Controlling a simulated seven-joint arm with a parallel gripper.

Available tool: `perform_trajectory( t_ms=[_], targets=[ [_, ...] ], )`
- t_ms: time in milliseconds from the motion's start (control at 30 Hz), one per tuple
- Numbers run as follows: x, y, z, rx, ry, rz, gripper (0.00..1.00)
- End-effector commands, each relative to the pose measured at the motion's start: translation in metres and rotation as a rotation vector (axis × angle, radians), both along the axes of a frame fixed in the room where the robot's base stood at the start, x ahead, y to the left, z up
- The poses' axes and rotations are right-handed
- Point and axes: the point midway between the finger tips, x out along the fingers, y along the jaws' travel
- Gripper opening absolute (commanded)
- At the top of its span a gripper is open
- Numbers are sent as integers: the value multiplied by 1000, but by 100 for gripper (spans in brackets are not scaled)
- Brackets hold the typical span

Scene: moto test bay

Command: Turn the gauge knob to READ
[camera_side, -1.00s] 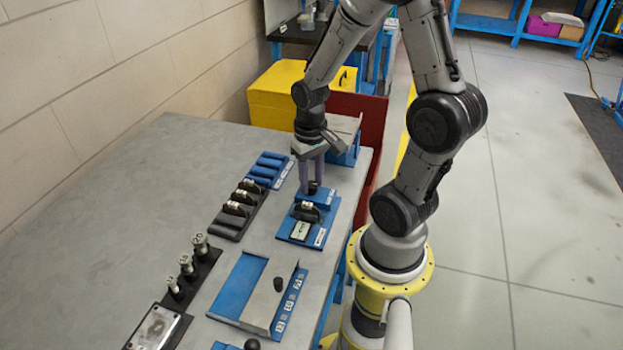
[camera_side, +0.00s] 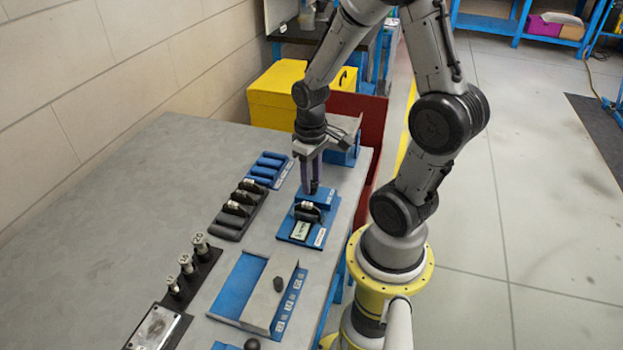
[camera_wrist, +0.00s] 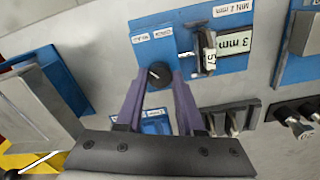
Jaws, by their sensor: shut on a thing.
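The gauge knob (camera_wrist: 159,74) is a round black knob with a small pale mark, on a blue gauge board (camera_wrist: 235,62). In the wrist view my gripper (camera_wrist: 160,75) has its two purple fingers on either side of the knob, shut on it. White labels (camera_wrist: 152,34) sit by the knob, too small to read surely. In the side view my gripper (camera_side: 314,190) points straight down at the far end of the gauge board (camera_side: 287,228), and its fingers hide most of the knob. The gauge's pale display (camera_side: 300,231) and a dark upright part (camera_side: 308,213) are nearer the camera.
A dark rack (camera_side: 230,222) and a blue rack (camera_side: 266,170) stand left of the gauge. A blue tray with a grey plate (camera_side: 262,305) lies in front. Metal plugs (camera_side: 187,265) stand at the lower left. The far left tabletop (camera_side: 130,190) is clear.

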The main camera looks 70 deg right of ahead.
Motion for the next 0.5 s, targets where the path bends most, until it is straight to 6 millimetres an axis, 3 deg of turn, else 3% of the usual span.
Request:
perform_trajectory(
  t_ms=[67, 100, 233, 500],
  targets=[
    [1, 0, 1, -2, -2, 2, 0],
    [1, 0, 1, -2, -2, 2, 40],
    [0, 0, 1, -2, -2, 1, 64],
    [0, 0, 0, 0, -1, 0, 67]
  ],
)
